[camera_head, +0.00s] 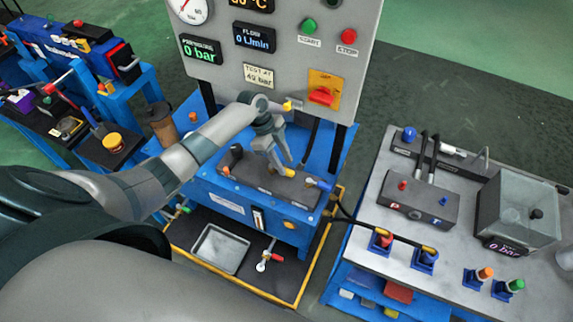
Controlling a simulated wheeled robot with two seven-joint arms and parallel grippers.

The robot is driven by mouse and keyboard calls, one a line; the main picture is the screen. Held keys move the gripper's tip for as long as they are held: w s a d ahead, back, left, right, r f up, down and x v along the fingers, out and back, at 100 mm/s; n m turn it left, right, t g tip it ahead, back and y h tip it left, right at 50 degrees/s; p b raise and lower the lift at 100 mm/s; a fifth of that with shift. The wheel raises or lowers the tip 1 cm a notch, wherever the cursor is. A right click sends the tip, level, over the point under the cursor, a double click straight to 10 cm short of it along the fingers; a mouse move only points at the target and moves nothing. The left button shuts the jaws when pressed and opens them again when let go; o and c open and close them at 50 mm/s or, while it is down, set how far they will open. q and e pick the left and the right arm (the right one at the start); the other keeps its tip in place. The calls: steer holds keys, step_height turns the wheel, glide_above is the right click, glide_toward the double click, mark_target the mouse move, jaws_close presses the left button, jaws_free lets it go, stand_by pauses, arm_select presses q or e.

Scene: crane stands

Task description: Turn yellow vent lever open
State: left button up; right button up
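A dark manifold block (262,181) sits on the blue test stand under the grey gauge panel. A small yellow piece (289,172), which looks like the vent lever, is on top of the block towards its right side. My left gripper (283,170) reaches down over the block from the upper left. Its two fingers are apart, with their tips right beside the yellow piece. I cannot tell whether they touch it. The fingers and wrist hide part of the block. Another yellow tip (287,106) shows beside my wrist, in front of the panel. My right gripper is not in view.
The panel (230,72) with displays, start and stop buttons and a red switch (321,96) stands close behind my wrist. A metal tray (219,248) and a red-handled valve (264,262) lie below. A grey bench (400,263) with fittings stands right.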

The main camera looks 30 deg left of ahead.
mark_target(288, 171)
arm_select(q)
steer(key=shift+x, duration=1.55)
steer(key=shift+c, duration=0.6)
jaws_close()
